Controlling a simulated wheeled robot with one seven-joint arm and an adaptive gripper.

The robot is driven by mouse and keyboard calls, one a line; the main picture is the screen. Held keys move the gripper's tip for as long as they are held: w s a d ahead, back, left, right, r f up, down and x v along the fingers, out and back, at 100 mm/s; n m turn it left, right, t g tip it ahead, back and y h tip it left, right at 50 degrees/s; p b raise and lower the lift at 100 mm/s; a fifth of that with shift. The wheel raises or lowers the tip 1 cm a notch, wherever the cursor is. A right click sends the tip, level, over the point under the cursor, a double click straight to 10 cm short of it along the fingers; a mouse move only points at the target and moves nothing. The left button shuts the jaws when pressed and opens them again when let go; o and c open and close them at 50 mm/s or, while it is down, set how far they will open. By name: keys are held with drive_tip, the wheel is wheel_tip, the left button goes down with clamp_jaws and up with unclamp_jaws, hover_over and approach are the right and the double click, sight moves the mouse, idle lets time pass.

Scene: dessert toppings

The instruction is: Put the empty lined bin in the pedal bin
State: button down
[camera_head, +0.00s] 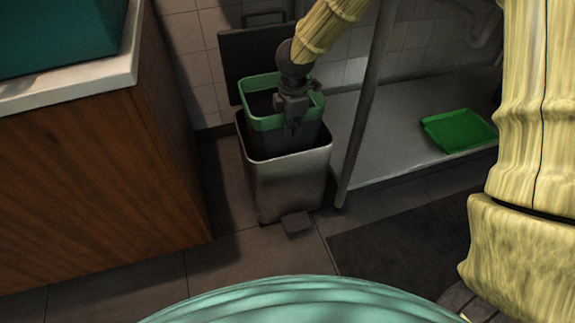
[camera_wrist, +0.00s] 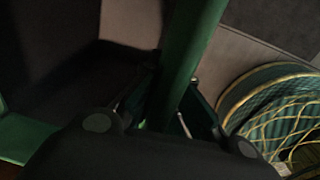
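The lined bin is a dark bin with a green rim (camera_head: 262,124). In the head view it sits partly inside the open mouth of the pedal bin, its rim above the pedal bin's edge. The pedal bin (camera_head: 288,188) is a metal box standing on the floor, with its dark lid (camera_head: 240,48) raised behind and its pedal at the front. My gripper (camera_head: 291,125) points down at the near right side of the green rim. In the wrist view the green rim (camera_wrist: 190,50) runs between the fingers of my gripper (camera_wrist: 165,115), which looks closed on it. The bin's lower part is hidden.
A wooden cabinet (camera_head: 90,180) with a pale top stands at left. A metal table leg (camera_head: 364,105) rises close to the pedal bin's right side. A low shelf at right holds a green tray (camera_head: 458,131). The floor in front of the pedal is clear.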

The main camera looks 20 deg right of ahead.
sight(292, 151)
wheel_tip(292, 151, down, 9)
drive_tip(key=b, duration=0.4)
drive_tip(key=shift+r, duration=0.15)
drive_tip(key=shift+f, duration=0.65)
drive_tip(key=c, duration=2.1)
unclamp_jaws()
drive_tip(key=shift+o, duration=0.9)
drive_tip(key=shift+r, duration=0.1)
wheel_tip(292, 151, up, 13)
drive_tip(key=p, duration=0.5)
drive_tip(key=shift+s, duration=0.45)
drive_tip(key=shift+c, duration=0.4)
